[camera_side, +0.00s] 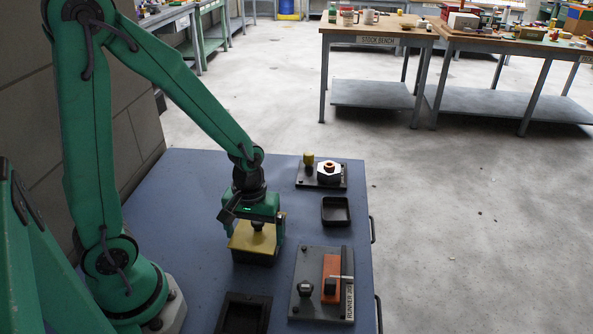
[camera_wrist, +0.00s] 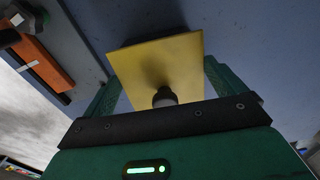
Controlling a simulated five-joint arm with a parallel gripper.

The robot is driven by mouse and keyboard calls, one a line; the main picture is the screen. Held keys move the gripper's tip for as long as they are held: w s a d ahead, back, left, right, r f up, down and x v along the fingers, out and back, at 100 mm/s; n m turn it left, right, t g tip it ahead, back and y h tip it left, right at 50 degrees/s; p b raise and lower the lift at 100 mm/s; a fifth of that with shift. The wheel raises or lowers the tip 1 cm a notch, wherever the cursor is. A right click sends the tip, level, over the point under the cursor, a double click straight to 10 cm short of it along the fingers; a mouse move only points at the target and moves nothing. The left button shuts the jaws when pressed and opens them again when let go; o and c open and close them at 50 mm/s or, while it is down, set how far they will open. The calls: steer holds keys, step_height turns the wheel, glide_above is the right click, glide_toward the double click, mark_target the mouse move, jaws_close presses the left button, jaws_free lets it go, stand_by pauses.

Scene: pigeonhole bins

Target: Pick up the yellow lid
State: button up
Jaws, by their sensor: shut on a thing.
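The yellow lid (camera_side: 253,244) is a flat square plate with a dark round knob (camera_wrist: 165,97) in its middle. In the wrist view the lid (camera_wrist: 160,62) fills the middle, just beyond my gripper (camera_wrist: 163,103).
On the blue table (camera_side: 190,215) are an empty black tray (camera_side: 336,222), a dark square tray (camera_side: 243,328) at the front, a grey plate with an orange block (camera_side: 331,279), and a plate with a hex nut-like part (camera_side: 329,183). The table's left part is clear.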

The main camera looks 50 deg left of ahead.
mark_target(255, 238)
steer(key=shift+r, duration=0.15)
steer(key=shift+r, duration=1.2)
steer(key=shift+d+r, duration=0.2)
steer(key=shift+r, duration=0.6)
steer(key=s+d+r, duration=0.5)
steer(key=d+r, duration=0.1)
steer(key=d, duration=0.3)
steer(key=shift+s+d+r, duration=0.3)
steer(key=shift+s+d, duration=0.05)
steer(key=shift+s, duration=0.05)
